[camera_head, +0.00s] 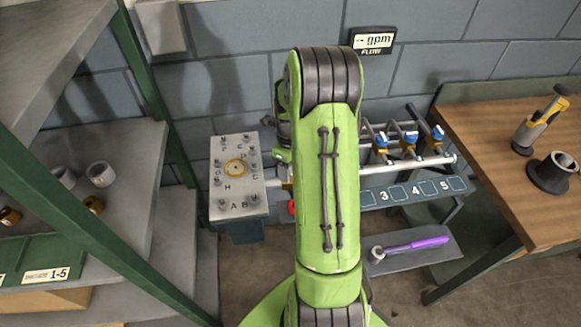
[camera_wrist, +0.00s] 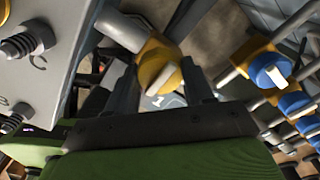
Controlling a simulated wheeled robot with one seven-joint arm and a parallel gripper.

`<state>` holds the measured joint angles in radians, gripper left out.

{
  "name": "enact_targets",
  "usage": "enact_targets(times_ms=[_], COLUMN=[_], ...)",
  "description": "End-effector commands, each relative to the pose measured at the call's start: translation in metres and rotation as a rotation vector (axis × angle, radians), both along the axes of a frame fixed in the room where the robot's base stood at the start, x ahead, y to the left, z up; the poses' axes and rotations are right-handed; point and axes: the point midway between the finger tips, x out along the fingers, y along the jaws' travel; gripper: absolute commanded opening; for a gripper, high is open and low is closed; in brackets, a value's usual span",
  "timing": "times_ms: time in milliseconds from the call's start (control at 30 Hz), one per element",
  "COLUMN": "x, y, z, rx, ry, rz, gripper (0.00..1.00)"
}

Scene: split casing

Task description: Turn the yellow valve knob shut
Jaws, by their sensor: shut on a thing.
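The yellow valve knob (camera_wrist: 155,65) shows in the wrist view, round with a pale raised bar across its face. It sits on a pipe at the upper middle. My gripper (camera_wrist: 161,78) has one dark finger on each side of the knob and is shut on it. Exact contact at the fingertips is hard to see. In the head view my green arm covers both the knob and my gripper.
Several blue-handled valves (camera_head: 411,137) stand on the pipe rack to the right. A lettered plate with studs (camera_head: 223,188) is close on the left. A purple-handled wrench (camera_head: 417,244) lies on a low shelf. A wooden bench (camera_head: 500,135) stands at right.

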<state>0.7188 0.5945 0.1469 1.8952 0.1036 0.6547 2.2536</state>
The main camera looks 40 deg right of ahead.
Motion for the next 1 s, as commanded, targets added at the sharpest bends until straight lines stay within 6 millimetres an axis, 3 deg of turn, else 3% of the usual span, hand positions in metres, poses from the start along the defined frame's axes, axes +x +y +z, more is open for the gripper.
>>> enact_targets(times_ms=[667, 700, 833, 1000], x=[0.001, 0.001, 0.0007, 0.0004], y=[-0.0008, -0.0008, -0.0005, -0.0003], z=[0.0012, 0.0013, 0.0009, 0.0005], rx=[-0.003, -0.003, -0.002, -0.001], ry=[-0.004, -0.004, -0.003, -0.001], rz=[-0.06, -0.059, -0.059, -0.058], gripper=[0.22, 0.57, 0.77, 0.78])
